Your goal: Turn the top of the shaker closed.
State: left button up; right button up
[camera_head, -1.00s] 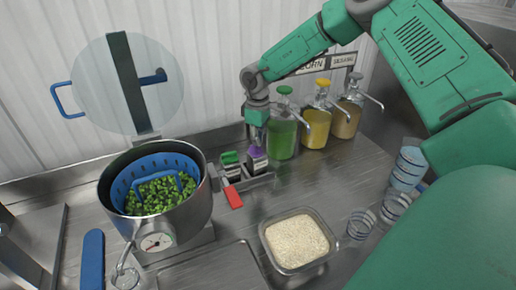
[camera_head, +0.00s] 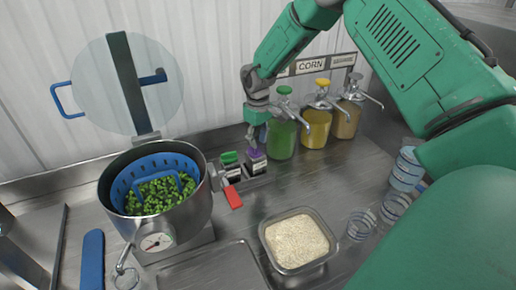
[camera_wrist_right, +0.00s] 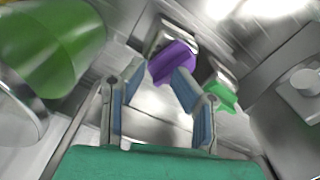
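The shaker with the purple top (camera_head: 257,157) stands upright in a small metal holder on the counter. My right gripper (camera_head: 257,143) points down just above it. In the right wrist view the blue-padded fingers (camera_wrist_right: 157,92) are apart, with a clear gap between them. The purple top (camera_wrist_right: 172,64) shows at the tips, partly covered by the right-hand finger; whether they touch it I cannot tell. A second shaker with a green top (camera_head: 229,159) stands beside it and also shows in the wrist view (camera_wrist_right: 219,94). My left gripper is not visible.
Green (camera_head: 282,138), yellow (camera_head: 316,128) and tan pump bottles (camera_head: 347,118) stand close to the right. A pot (camera_head: 190,212) with a blue basket of green food is at left. A rice container (camera_head: 268,246) and clear cups (camera_head: 361,225) are in front.

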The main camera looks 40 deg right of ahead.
notch_tip(320, 180, up, 8)
dwell(0.8)
jog(key=shift+a, duration=0.1)
jog(key=shift+s, duration=0.1)
